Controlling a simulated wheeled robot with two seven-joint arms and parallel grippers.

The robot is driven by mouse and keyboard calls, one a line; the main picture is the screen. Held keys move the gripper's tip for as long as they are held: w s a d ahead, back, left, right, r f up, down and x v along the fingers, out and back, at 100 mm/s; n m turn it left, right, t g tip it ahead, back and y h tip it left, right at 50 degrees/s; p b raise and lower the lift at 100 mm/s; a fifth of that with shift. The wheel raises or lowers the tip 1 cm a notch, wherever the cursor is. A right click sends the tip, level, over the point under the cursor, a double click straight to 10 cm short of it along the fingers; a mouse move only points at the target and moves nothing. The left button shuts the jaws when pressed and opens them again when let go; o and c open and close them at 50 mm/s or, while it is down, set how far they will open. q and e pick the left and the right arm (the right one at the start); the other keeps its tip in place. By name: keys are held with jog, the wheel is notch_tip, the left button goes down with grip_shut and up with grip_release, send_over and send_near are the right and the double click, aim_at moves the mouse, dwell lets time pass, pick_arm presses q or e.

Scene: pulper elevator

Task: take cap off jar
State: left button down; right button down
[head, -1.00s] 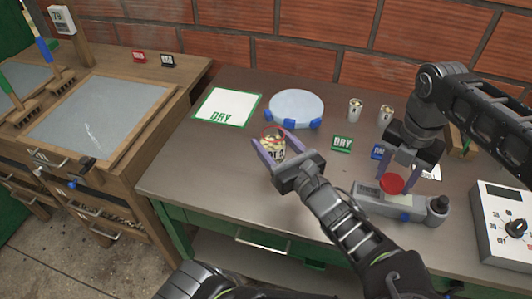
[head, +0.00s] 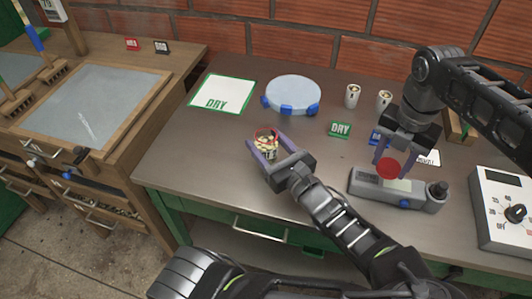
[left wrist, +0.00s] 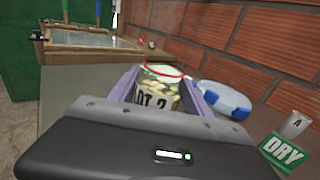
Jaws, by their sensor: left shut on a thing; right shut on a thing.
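The jar (head: 268,148) is a clear jar with pale beans or seeds, a red ring round its open-looking top and a label ending in "OT 2" in the left wrist view (left wrist: 157,92). My left gripper (head: 267,146) is shut on the jar, one finger on each side, and the jar looks upright. The red cap (head: 390,168) is apart from the jar, between the fingers of my right gripper (head: 391,160). My right gripper is shut on the cap, which shows in front of or above a grey device. The gap between cap and device is hard to judge.
The grey device (head: 365,188) lies on the table's right, near a dial box (head: 500,235). A round blue-clipped dish (head: 293,93), a DRY mat (head: 222,93), a green DRY sign (head: 339,129) and two cups (head: 353,96) stand behind. The table's left front is clear.

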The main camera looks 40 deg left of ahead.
aim_at(273, 161)
pick_arm(q)
jog(key=shift+r, duration=0.1)
jog(key=shift+f, duration=1.9)
jog(key=shift+f+b, duration=0.15)
jog(key=shift+b, duration=0.15)
jog(key=shift+c, duration=2.3)
grip_release()
jog(key=shift+d, duration=0.1)
jog(key=v, duration=1.1)
jog(key=shift+s+d+b, duration=0.25)
jog(key=shift+d+b, duration=0.05)
jog(key=shift+d, duration=0.05)
